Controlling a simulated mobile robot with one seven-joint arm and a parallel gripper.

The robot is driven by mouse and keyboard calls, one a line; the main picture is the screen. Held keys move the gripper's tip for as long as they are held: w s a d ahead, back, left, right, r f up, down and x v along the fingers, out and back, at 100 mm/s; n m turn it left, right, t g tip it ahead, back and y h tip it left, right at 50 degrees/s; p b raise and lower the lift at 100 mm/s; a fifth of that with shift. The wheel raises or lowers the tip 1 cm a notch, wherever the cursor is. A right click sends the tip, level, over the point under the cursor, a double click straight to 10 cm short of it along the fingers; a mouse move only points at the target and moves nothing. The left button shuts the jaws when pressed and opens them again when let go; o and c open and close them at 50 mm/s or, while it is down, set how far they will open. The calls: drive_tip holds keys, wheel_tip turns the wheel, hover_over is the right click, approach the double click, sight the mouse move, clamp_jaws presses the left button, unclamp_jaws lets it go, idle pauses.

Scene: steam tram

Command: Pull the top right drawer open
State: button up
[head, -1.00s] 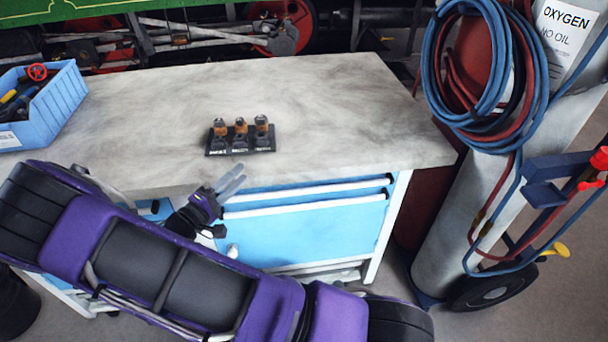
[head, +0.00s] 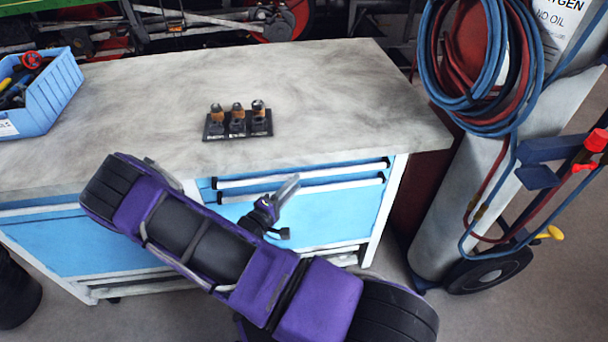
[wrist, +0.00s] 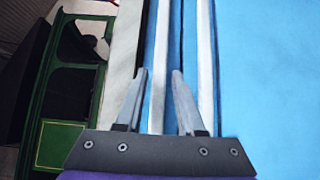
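The top right drawer (head: 240,180) is a shallow blue front just under the worktop edge and looks closed. Its long pale handle (head: 340,169) runs across it. The handle of the drawer below (head: 340,184) runs parallel and close. My gripper (head: 290,183) is in front of these handles, its fingers partly covering them. In the wrist view my gripper (wrist: 160,75) is open, and the top handle (wrist: 160,50) shows between its two fingers. The lower handle (wrist: 207,70) is beyond the right finger. I cannot tell whether the fingers reach around the handle or touch it.
The grey worktop (head: 330,80) overhangs just above the drawers. It bears a black stand with several brass fittings (head: 237,122) and a blue tool bin (head: 50,105). A gas cylinder trolley (head: 490,270) with hoses stands at the right. Some floor is free before the cabinet's right end.

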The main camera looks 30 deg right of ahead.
sight(304, 173)
drive_tip(key=shift+x, duration=2.75)
clamp_jaws()
